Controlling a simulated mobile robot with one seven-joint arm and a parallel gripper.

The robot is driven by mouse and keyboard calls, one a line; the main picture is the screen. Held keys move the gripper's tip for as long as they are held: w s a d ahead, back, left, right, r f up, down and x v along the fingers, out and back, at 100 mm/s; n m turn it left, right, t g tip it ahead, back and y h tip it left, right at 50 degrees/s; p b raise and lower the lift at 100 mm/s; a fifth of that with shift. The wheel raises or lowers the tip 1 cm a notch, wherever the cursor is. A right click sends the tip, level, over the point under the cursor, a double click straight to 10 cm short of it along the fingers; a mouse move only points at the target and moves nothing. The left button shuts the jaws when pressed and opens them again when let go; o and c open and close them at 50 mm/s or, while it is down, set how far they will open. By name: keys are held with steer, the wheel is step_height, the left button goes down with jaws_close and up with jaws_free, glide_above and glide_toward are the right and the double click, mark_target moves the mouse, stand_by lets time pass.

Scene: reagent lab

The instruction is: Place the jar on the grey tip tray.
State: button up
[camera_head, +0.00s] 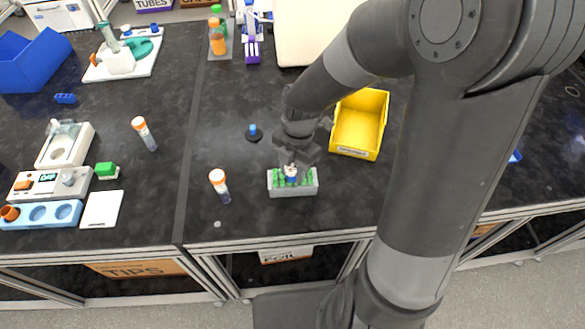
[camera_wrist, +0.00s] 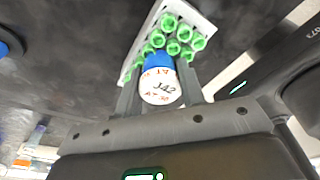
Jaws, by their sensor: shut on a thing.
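My gripper (camera_head: 294,161) is shut on the jar (camera_head: 291,174). The grey tip tray (camera_head: 293,191) holds several green tips and lies below my gripper. It also shows in the wrist view (camera_wrist: 205,27), just beyond the jar. The jar overlaps the tray's middle in the head view. I cannot tell whether it touches the tray or hangs above it.
A yellow bin (camera_head: 360,125) stands close behind and right of the tray. A small blue-topped item on a black disc (camera_head: 254,133) is behind. The table's front edge is near.

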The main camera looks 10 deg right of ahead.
steer(key=o, duration=1)
steer(key=shift+f, duration=0.1)
step_height(320, 180, up, 12)
steer(key=w+d+f, duration=0.1)
steer(key=s+d+r+m+t, duration=0.3)
steer(key=s+d+r+m, duration=0.1)
steer(key=m, duration=0.9)
steer(key=s+d+r+m+t+h, duration=0.1)
steer(key=s+d+r+m+t, duration=0.2)
steer(key=m, duration=1.1)
steer(key=s+d+r, duration=0.2)
steer(key=s+r, duration=0.2)
steer(key=s, duration=0.1)
steer(key=shift+s+t, duration=0.25)
steer(key=shift+t, duration=0.15)
steer(key=shift+r, duration=0.1)
